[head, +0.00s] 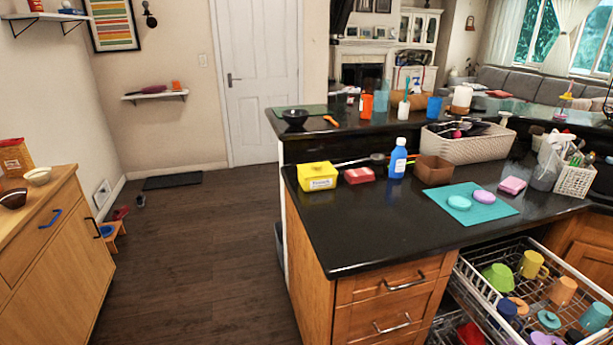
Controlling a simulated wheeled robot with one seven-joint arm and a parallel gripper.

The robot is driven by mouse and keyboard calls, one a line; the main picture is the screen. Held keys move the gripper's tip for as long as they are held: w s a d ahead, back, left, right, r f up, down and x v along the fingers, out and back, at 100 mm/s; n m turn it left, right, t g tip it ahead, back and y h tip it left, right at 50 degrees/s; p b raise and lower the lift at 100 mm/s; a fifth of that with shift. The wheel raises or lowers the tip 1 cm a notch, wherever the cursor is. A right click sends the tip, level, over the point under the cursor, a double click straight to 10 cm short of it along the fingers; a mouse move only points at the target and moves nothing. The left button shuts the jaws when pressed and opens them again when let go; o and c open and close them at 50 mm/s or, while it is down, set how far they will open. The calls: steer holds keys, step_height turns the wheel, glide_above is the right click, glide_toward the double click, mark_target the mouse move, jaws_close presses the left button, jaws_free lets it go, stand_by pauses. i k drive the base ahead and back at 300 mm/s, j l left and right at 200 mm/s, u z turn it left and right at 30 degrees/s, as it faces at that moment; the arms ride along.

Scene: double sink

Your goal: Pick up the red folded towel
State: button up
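A small red folded towel (359,176) lies flat on the black countertop, near its left end. It sits between a yellow box (317,176) on its left and a blue bottle with a white label (398,158) on its right. Long thin utensils lie just behind it. No part of my gripper shows in the head view.
The black counter (370,225) is bare in front of the towel. A brown box (433,169) and a teal mat (468,203) lie further right. A dish rack (530,290) is pulled out at lower right. The wooden floor (200,260) to the left is open.

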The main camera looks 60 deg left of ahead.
mark_target(365, 174)
steer(key=u, duration=1.75)
steer(key=i+j+u, duration=0.7)
steer(key=u, duration=0.15)
steer(key=i+j+u, duration=0.1)
steer(key=i+u, duration=0.3)
steer(key=i, duration=0.15)
steer(key=i+j+z, duration=0.2)
steer(key=i, duration=0.35)
steer(key=i+z, duration=0.25)
steer(key=i, duration=0.35)
steer(key=i+z, duration=0.3)
steer(key=z, duration=0.2)
steer(key=i+j+z, duration=0.2)
steer(key=z, duration=0.3)
steer(key=i+j+z, duration=0.3)
steer(key=z, duration=0.15)
steer(key=i+j+z, duration=0.25)
steer(key=z, duration=0.25)
steer(key=i+j+z, duration=0.25)
steer(key=j+z, duration=0.2)
steer(key=i+j+z, duration=0.1)
steer(key=j+z, duration=0.15)
steer(key=j, duration=0.1)
